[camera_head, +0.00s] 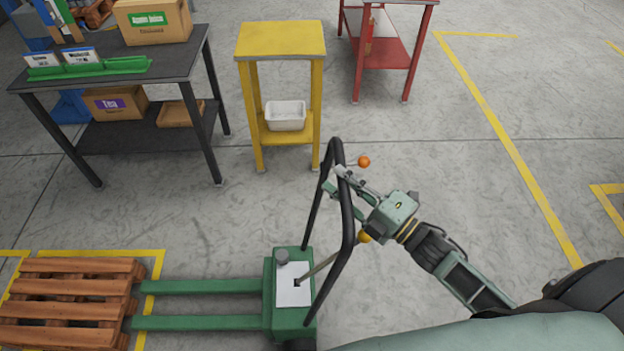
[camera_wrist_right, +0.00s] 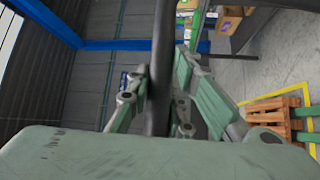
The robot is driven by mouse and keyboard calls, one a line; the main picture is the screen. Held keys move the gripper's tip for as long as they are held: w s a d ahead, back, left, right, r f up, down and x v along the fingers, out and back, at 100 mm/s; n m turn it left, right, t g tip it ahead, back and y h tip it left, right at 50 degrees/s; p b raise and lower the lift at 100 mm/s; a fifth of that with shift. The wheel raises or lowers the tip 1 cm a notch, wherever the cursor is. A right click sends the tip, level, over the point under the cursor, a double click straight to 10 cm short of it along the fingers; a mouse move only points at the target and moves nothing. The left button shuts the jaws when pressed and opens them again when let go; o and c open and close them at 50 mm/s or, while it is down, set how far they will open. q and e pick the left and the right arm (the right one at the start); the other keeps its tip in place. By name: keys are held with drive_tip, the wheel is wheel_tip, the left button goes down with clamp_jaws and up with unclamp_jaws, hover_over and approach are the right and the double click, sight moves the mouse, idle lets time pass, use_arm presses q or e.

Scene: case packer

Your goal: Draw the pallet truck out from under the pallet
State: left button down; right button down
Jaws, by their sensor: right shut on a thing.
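The green pallet truck (camera_head: 290,300) stands at the bottom middle of the head view, with its black loop handle (camera_head: 347,230) rising toward me. Its two green forks (camera_head: 205,287) point left to the wooden pallet (camera_head: 75,290). The fork ends meet the pallet's right edge; I cannot tell whether the tips are still under it. My right gripper (camera_head: 343,184) is shut on the handle's upper right part. In the right wrist view the black handle bar (camera_wrist_right: 160,70) runs between the fingers, and the pallet (camera_wrist_right: 275,117) shows at right. My left gripper is not in view.
A dark workbench (camera_head: 180,70) with boxes, a yellow stand (camera_head: 280,40) holding a white bin (camera_head: 285,115), and a red table (camera_head: 385,60) stand beyond the truck. Yellow lines mark the floor around the pallet and at right. The floor between truck and stand is clear.

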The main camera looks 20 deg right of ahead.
drive_tip(key=s+d, duration=0.2)
drive_tip(key=d, duration=0.5)
drive_tip(key=shift+s+d, duration=0.15)
drive_tip(key=shift+d, duration=0.2)
drive_tip(key=c, duration=1.9)
unclamp_jaws()
drive_tip(key=shift+a, duration=0.15)
drive_tip(key=o, duration=0.3)
drive_tip(key=shift+d, duration=0.4)
drive_tip(key=shift+o, duration=0.2)
drive_tip(key=v, duration=1.2)
drive_tip(key=shift+a, duration=0.1)
